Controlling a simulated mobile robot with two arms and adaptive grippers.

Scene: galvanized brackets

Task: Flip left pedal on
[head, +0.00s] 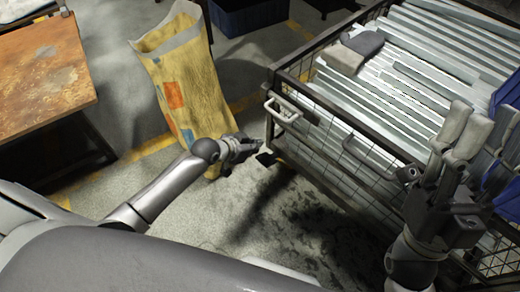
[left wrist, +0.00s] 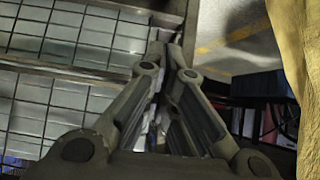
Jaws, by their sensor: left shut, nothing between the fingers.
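A small black pedal (head: 265,158) shows low at the near left corner of the wire-mesh cart (head: 330,140), close to the floor. My left gripper (head: 256,144) is shut and empty in the head view, just left of that corner and close to the pedal. I cannot tell whether it touches the pedal. In the left wrist view the closed fingers (left wrist: 172,62) point toward the cart's dark frame, and no pedal can be made out there. My right gripper (head: 448,175) is up in front of the cart's right part; its finger gap is unclear.
The cart is loaded with long galvanized bars (head: 400,75), with grey pieces (head: 345,57) on top. A patterned yellow sack (head: 185,85) stands left of my left gripper. A worn brown table (head: 40,75) is at far left. Bare floor (head: 290,230) lies before the cart.

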